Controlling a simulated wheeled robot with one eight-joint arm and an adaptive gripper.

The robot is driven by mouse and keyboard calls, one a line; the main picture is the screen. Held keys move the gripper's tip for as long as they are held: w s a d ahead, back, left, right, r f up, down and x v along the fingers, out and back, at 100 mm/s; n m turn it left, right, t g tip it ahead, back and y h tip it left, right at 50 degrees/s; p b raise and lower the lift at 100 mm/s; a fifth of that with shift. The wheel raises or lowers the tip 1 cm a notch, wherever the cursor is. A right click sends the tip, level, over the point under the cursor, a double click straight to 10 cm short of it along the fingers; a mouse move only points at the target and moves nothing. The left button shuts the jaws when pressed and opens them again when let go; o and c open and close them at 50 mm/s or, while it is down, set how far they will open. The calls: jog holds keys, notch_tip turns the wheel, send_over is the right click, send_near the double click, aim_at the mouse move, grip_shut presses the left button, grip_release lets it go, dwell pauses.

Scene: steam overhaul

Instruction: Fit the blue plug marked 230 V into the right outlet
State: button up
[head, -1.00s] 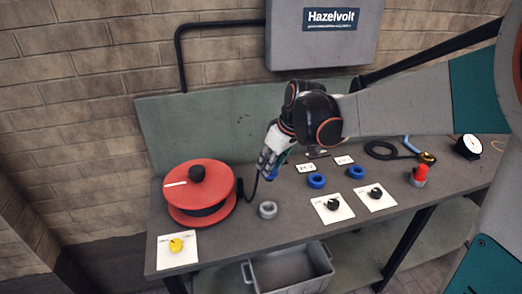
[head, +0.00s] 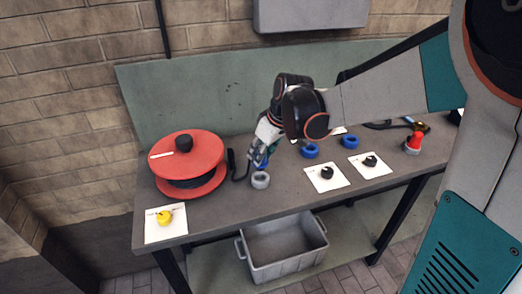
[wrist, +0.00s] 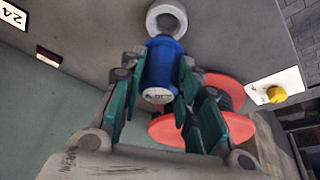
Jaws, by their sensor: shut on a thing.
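A blue plug (wrist: 163,62) is between the fingers of my gripper (wrist: 158,80); its marking is too small to read. In the head view my gripper (head: 257,158) points down at the bench, with a bit of blue at its fingertips. A grey ring-shaped socket (head: 260,180) is just in front of the fingertips; it also shows in the wrist view (wrist: 180,16), right by the plug's far end. I cannot tell whether they touch. Two blue ring-shaped sockets, a left one (head: 310,151) and a right one (head: 350,142), stand farther right.
A red cable reel (head: 190,150) stands left of my gripper, with a black cable beside it. White plates carry two black knobs (head: 327,172) (head: 370,160) and a yellow knob (head: 164,217). A red button (head: 414,142) is at right. A grey crate (head: 282,250) is below the bench.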

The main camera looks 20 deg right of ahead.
jog(key=w+d, duration=0.2)
jog(key=d, duration=0.9)
jog(key=shift+w+d, duration=0.25)
jog(key=shift+d, duration=0.15)
jog(key=shift+d, duration=0.1)
jog(key=w+d, duration=0.2)
jog(key=d, duration=0.9)
jog(key=shift+w+d+p, duration=0.25)
jog(key=shift+p, duration=0.1)
